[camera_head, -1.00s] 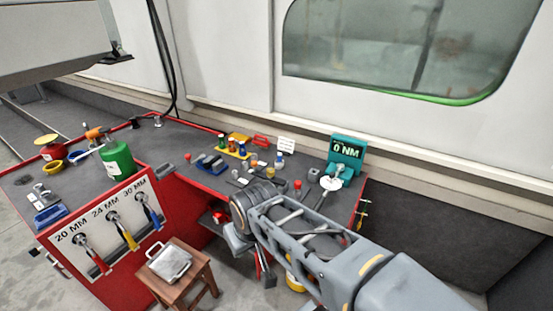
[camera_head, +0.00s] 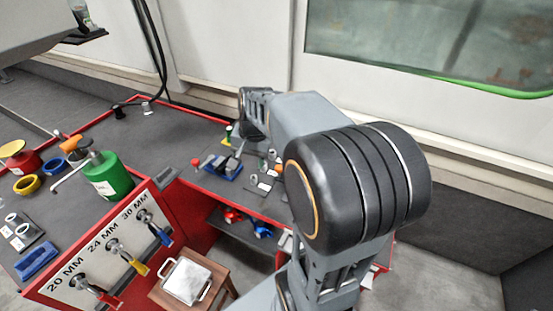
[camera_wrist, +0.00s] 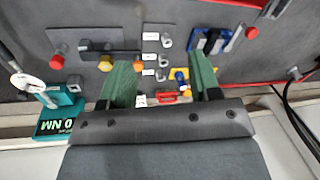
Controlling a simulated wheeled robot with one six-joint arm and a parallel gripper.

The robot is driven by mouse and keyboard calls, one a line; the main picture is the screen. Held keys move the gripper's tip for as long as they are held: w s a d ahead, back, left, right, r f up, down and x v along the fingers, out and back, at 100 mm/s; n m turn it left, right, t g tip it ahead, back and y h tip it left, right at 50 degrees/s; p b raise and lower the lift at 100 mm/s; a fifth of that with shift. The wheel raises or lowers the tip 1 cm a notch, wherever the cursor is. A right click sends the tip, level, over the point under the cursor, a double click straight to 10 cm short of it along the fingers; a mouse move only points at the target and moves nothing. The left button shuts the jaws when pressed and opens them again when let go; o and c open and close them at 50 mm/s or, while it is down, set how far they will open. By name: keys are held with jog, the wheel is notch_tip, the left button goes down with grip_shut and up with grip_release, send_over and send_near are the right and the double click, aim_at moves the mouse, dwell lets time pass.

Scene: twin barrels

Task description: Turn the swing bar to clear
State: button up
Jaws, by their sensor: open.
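My gripper (camera_wrist: 162,88) shows in the wrist view with two green fingers spread apart and nothing held between them. It hangs above the grey bench top. The left finger hides part of this area, and no contact can be made out. In the head view my arm hides this part of the bench.
A teal display (camera_wrist: 58,112) reading NM stands at left in the wrist view. Red posts and a blue fixture (camera_wrist: 212,40) stand around.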

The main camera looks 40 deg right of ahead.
jog(key=w+d+f+m+y+p, duration=0.25)
jog(key=d+m, duration=0.35)
jog(key=d, duration=0.4)
jog(key=w+d+f+m+y+p, duration=0.1)
jog(key=w+d+f+m, duration=0.2)
jog(key=d+m, duration=0.5)
jog(key=shift+n, duration=0.7)
jog(key=f, duration=0.4)
jog(key=w+a+f, duration=0.1)
jog(key=f, duration=0.3)
jog(key=a+f+p, duration=0.1)
jog(key=f, duration=0.3)
jog(key=shift+w+f, duration=0.15)
jog(key=shift+w, duration=0.15)
jog(key=shift+w+a+f+h, duration=0.15)
jog(key=shift+f+h, duration=0.1)
jog(key=shift+f, duration=0.35)
grip_shut()
